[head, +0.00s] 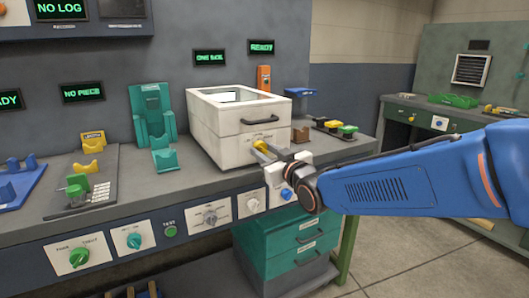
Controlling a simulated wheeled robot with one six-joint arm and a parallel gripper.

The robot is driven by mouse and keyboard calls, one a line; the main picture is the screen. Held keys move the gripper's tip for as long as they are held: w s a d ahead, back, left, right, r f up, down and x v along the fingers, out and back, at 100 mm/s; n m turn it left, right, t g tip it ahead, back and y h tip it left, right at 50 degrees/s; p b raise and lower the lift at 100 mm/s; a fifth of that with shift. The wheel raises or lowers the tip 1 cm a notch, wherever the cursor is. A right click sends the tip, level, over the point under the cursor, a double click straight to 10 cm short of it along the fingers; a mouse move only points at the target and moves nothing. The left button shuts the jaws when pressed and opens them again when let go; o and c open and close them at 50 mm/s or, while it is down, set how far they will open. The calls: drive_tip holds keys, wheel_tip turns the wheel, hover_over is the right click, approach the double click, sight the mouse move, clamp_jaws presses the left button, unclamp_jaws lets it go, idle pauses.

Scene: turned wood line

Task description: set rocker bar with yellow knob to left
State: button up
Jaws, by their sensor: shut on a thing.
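My gripper (263,151) reaches in from the right, in front of the white box with a dark handle (236,118). Its jaws are shut around a small yellow piece, which looks like the yellow knob (260,145). The rocker bar itself is not clearly seen; the fingers and wrist cover that spot, so I cannot tell which way it is tilted.
A teal holder (153,116) stands left of the box. A dark tray (333,131) with coloured pieces lies right.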

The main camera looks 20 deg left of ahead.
idle(0.4)
drive_tip(key=o, duration=1)
drive_tip(key=shift+o, duration=0.2)
drive_tip(key=v, duration=1.7)
drive_tip(key=shift+d, duration=0.25)
drive_tip(key=shift+s, duration=0.1)
